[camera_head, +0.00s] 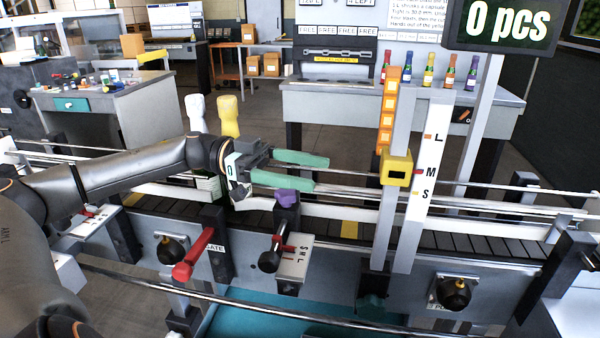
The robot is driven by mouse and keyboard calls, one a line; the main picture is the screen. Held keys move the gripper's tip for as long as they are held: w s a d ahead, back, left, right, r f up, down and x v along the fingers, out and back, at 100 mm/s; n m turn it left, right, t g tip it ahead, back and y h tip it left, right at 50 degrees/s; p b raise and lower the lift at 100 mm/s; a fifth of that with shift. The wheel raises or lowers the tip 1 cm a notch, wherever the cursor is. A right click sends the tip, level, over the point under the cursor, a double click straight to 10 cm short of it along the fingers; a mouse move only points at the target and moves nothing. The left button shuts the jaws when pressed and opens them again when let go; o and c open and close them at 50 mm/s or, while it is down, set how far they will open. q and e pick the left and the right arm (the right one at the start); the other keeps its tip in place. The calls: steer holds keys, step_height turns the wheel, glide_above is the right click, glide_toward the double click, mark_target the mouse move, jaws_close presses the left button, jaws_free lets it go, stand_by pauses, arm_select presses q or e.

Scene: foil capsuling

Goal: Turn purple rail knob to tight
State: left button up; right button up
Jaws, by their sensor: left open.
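The purple rail knob (287,198) sits on top of a dark post beside the conveyor, in the middle of the head view. My left gripper (321,173) reaches in from the left with two green fingers spread apart and nothing between them. The fingers point right, and the lower one appears just above the knob in the picture. I cannot tell whether it touches the knob. A plate marked with letters (294,262) is below the knob, with a black-ended lever (271,260) in front of it. My right gripper is not in view.
A red-handled gate lever (190,259) stands left of the knob. A tall post with a yellow block (397,170) and an L-M-S scale (428,165) stands to the right. Long guide rails run along the conveyor (440,241). Bottles (428,75) stand on a rear bench.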

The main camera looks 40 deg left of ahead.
arm_select(q)
steer(key=s+d+r+b, duration=0.1)
steer(key=s+d+r, duration=0.5)
steer(key=s, duration=0.2)
steer(key=shift+s+d+b, duration=0.25)
steer(key=shift+s+b, duration=0.05)
steer(key=shift+b, duration=0.05)
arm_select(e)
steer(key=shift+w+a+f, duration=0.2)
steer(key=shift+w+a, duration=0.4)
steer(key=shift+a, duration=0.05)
